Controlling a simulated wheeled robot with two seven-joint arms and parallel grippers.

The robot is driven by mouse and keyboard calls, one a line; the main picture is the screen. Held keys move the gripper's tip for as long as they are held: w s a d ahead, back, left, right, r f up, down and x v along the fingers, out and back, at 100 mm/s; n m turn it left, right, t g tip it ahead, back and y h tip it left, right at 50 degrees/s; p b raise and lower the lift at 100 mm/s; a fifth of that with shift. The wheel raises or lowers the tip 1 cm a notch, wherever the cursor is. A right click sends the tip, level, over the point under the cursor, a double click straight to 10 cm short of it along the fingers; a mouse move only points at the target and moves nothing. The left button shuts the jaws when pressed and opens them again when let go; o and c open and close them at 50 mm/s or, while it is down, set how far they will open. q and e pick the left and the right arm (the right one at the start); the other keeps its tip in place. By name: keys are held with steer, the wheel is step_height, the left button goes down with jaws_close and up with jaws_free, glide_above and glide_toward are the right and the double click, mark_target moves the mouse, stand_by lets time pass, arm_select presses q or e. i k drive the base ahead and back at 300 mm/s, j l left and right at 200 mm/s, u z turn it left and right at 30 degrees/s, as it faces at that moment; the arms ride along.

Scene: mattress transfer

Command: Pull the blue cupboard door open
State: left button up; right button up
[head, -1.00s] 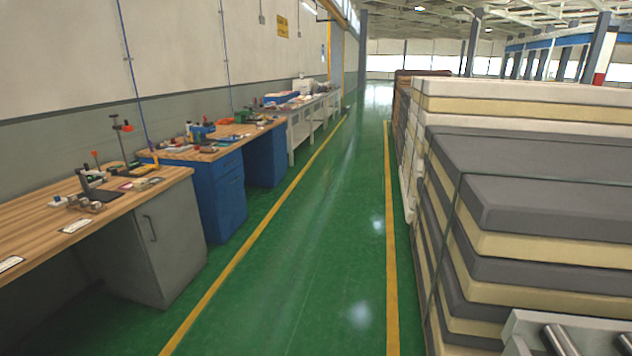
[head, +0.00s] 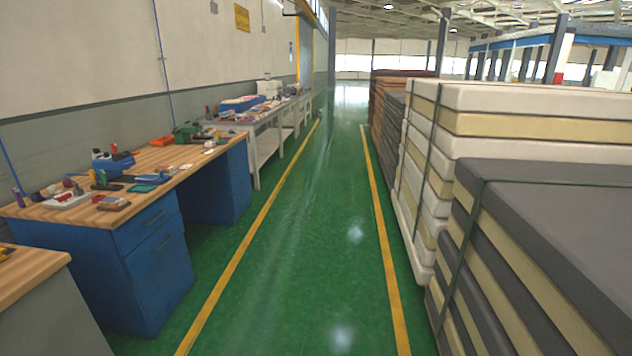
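A blue workbench cabinet stands on the left under a wooden top. Its front has a drawer above a blue cupboard door (head: 159,271), each with a dark handle. The door looks shut. A second blue cabinet (head: 234,182) holds up the far end of the same bench. Neither of my grippers is in view.
A green aisle (head: 290,240) between yellow lines runs clear ahead. Stacked mattresses (head: 560,220) line its right side. The wooden benchtop (head: 120,190) carries tools and boxes. A grey cabinet (head: 55,315) stands at the near left, and a grey table (head: 265,135) farther along.

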mark_target(236, 157)
steer(key=i+j+u, duration=0.15)
steer(key=i, duration=0.65)
steer(key=i+u, duration=0.2)
steer(key=i, duration=0.6)
steer(key=i+u, duration=0.15)
steer(key=i, duration=0.65)
steer(key=i+l+u, duration=0.2)
steer(key=i, duration=0.65)
